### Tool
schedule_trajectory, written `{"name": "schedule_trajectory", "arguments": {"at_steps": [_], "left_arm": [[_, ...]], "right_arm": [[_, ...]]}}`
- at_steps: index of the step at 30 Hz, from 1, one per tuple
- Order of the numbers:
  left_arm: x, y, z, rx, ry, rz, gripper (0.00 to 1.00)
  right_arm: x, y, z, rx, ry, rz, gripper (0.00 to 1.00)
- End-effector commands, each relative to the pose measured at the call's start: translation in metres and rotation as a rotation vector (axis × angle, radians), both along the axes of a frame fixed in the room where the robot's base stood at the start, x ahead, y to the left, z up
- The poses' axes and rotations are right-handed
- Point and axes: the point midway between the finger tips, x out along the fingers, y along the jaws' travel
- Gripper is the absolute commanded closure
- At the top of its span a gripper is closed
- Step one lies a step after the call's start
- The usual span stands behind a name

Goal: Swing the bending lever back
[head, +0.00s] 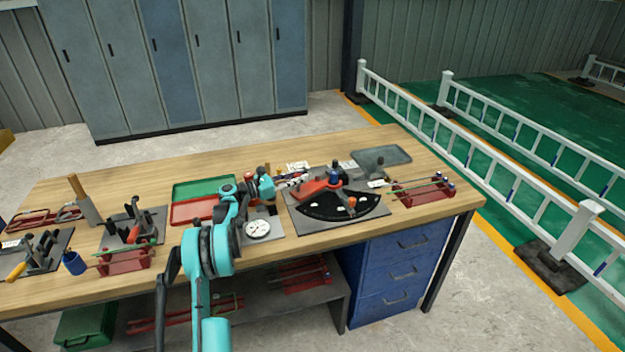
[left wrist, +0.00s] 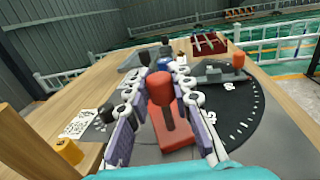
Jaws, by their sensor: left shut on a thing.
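The bending lever (head: 318,186) is a red bar on the bending station in the head view. Its red bar and upright red knob (left wrist: 160,88) fill the middle of the left wrist view. My left gripper (head: 293,181) reaches the lever's left end. In the left wrist view its two linked fingers (left wrist: 162,76) lie on both sides of the knob, shut on the lever. The black fan-shaped dial (head: 340,208) with white marks lies under and in front of the lever. My right gripper is out of view.
An orange knob (head: 351,202) stands on the dial. A red rack with bars (head: 425,191) is right of the station. Green and red trays (head: 200,188) and a white round gauge (head: 258,229) lie left. The wooden table's (head: 120,188) back strip is mostly clear.

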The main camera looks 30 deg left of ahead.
Motion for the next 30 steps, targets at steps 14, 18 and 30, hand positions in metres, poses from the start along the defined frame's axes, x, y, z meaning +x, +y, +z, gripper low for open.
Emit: {"name": "schedule_trajectory", "arguments": {"at_steps": [14, 18, 30], "left_arm": [[-0.0038, 0.0114, -0.0004, 0.001, 0.001, -0.017, 1.0], [-0.0037, 0.0112, -0.0004, 0.001, 0.001, -0.017, 0.66], [-0.0071, 0.0141, -0.0002, 0.001, 0.001, -0.016, 0.56]], "right_arm": [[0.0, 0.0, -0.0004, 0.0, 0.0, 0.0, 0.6], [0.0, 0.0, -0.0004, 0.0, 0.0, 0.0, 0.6], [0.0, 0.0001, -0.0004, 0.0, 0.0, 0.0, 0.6]]}}
